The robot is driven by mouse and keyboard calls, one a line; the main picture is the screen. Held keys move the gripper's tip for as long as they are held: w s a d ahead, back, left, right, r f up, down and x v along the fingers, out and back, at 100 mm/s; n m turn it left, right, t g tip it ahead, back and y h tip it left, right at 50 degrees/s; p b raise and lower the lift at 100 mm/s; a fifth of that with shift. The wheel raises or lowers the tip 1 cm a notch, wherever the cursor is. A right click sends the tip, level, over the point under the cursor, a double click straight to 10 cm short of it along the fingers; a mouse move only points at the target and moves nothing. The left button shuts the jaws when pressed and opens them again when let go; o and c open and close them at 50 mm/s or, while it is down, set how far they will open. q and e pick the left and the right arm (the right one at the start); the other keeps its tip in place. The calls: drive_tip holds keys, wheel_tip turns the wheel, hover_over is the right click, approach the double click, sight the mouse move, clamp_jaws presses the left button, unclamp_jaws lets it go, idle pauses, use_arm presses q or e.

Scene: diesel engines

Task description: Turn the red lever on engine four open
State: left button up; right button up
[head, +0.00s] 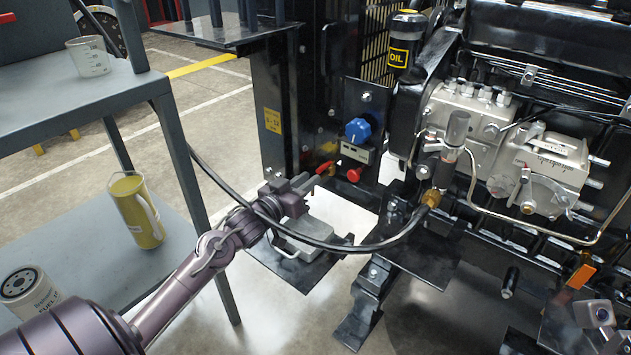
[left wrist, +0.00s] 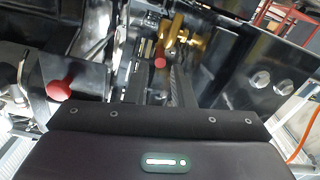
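The red lever (head: 325,167) sits low on the black engine panel in the head view, left of a round red knob (head: 354,174). In the left wrist view, the lever's red end (left wrist: 160,62) shows beside a brass valve body (left wrist: 184,38), and the red knob (left wrist: 61,89) is at left. My left gripper (head: 312,180) is just in front of and below the lever. Its two fingers (left wrist: 158,84) are apart, with the red end in line with the gap. I cannot tell whether they touch it. No engine number is readable.
A blue knob (head: 357,130) is above the lever. A black hose (head: 335,246) loops across my left wrist to a brass fitting. A grey shelf cart (head: 95,95) holds a beaker, a yellow jug (head: 137,212) and a filter. Open floor lies behind the cart.

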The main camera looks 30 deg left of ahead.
sight(318, 172)
use_arm(q)
drive_tip(key=shift+w+d+b, duration=0.1)
drive_tip(key=shift+w+b, duration=0.3)
drive_tip(key=shift+w, duration=1.15)
clamp_jaws()
